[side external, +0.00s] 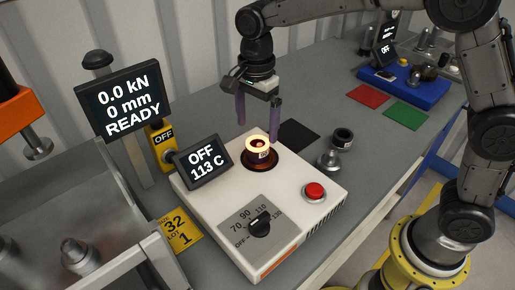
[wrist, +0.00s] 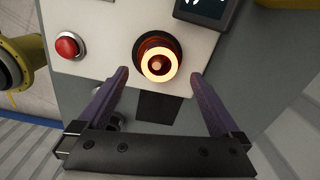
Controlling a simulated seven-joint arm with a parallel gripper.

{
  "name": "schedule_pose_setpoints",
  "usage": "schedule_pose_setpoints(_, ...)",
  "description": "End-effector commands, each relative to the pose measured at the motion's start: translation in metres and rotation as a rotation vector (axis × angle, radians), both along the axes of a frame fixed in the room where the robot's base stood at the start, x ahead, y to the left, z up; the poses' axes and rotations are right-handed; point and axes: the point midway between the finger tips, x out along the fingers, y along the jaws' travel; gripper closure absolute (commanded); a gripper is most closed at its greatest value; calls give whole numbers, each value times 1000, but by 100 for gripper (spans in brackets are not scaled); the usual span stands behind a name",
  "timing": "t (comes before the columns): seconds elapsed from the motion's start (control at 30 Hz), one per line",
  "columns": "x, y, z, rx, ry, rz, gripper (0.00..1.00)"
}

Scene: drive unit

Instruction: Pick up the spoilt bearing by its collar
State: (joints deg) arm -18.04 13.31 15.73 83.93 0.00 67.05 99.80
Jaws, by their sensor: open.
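A bearing (side external: 259,152) with a bright glowing ring on top and a dark lower body with a small light label sits on the round plate of a white heater (side external: 200,190). In the wrist view the bearing (wrist: 158,62) is a glowing ring around a small centre post. My gripper (side external: 258,131) is open and empty, pointing down just behind and above the bearing. In the wrist view the fingertips (wrist: 160,74) lie left and right of the bearing, slightly below it in the picture. No contact shows. I cannot make out the collar clearly.
The heater's display (side external: 205,162) reads OFF, 113 C. A red button (side external: 314,191) and a dial (side external: 260,223) are on its top. A dark ring (side external: 343,138) and a metal part (side external: 329,160) stand to the right. Red (side external: 368,95) and green (side external: 406,116) mats lie beyond.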

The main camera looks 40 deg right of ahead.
Motion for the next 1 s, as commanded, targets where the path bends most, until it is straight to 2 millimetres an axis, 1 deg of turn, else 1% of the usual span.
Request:
schedule_pose_setpoints(0.03, 0, 0, -6, 0, 2, 1, 0)
schedule_pose_setpoints(0.17, 0, 0, -12, 0, 0, 1, 0)
schedule_pose_setpoints(0.27, -1, -1, -21, 0, 3, 1, 0)
schedule_pose_setpoints(0.4, -1, -2, -42, -2, 4, 0, 0)
schedule_pose_setpoints(0.53, -1, -2, -58, 0, 3, 1, 0)
schedule_pose_setpoints(0.67, 0, -2, -63, 0, 0, 1, 0)
schedule_pose_setpoints(0.87, 0, -2, -64, 0, 0, 1, 0)
schedule_pose_setpoints(1.0, 0, -2, -63, 0, 0, 1, 25)
